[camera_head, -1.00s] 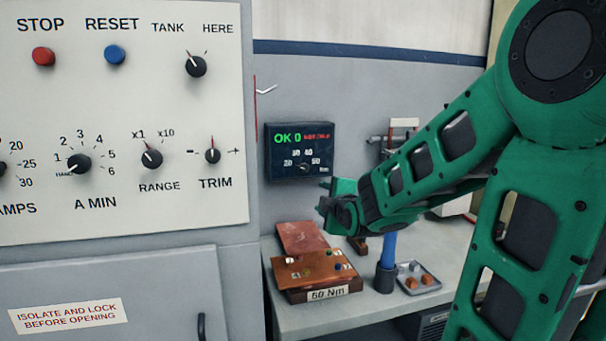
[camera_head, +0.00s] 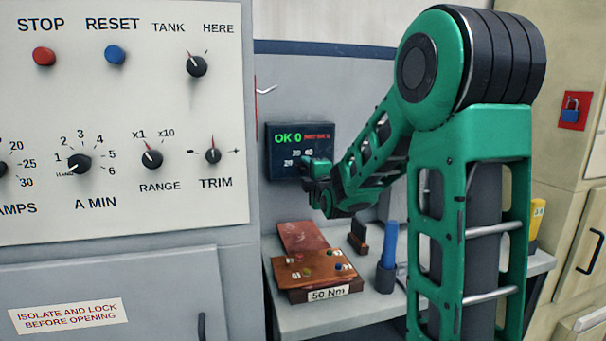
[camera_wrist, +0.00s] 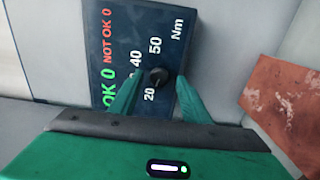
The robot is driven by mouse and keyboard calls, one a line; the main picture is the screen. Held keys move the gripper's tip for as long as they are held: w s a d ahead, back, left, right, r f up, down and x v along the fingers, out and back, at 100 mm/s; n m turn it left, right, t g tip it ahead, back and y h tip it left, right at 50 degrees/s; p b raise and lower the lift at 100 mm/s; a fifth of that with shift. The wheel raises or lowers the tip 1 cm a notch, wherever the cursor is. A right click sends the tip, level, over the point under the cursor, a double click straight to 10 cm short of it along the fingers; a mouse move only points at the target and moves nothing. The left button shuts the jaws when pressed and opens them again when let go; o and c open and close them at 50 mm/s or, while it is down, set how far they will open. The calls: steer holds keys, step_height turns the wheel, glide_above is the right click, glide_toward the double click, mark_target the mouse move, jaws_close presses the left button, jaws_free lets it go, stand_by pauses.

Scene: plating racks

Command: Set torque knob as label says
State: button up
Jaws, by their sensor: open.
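The torque controller (camera_head: 291,138) is a dark wall-mounted box. It shows green "OK 0", red "NOT OK 0" and a scale with 20, 40, 50 and Nm visible in the wrist view. Its small black torque knob (camera_wrist: 158,76) sits between the fingertips of my gripper (camera_wrist: 157,84). My gripper is open, one finger on each side of the knob; I cannot tell whether they touch it. The knob's pointer is not clear. In the head view my gripper (camera_head: 314,168) hides the knob. The white label (camera_head: 328,293) on the bench block reads "50 Nm".
A copper-coloured plate with coloured fasteners (camera_head: 312,268) lies on the bench below. A blue-handled tool (camera_head: 389,245) stands in a dark holder to its right. A large panel of knobs and buttons (camera_head: 120,120) stands at the left.

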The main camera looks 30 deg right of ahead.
steer(key=shift+w+d, duration=0.25)
steer(key=shift+w, duration=0.4)
steer(key=c, duration=1)
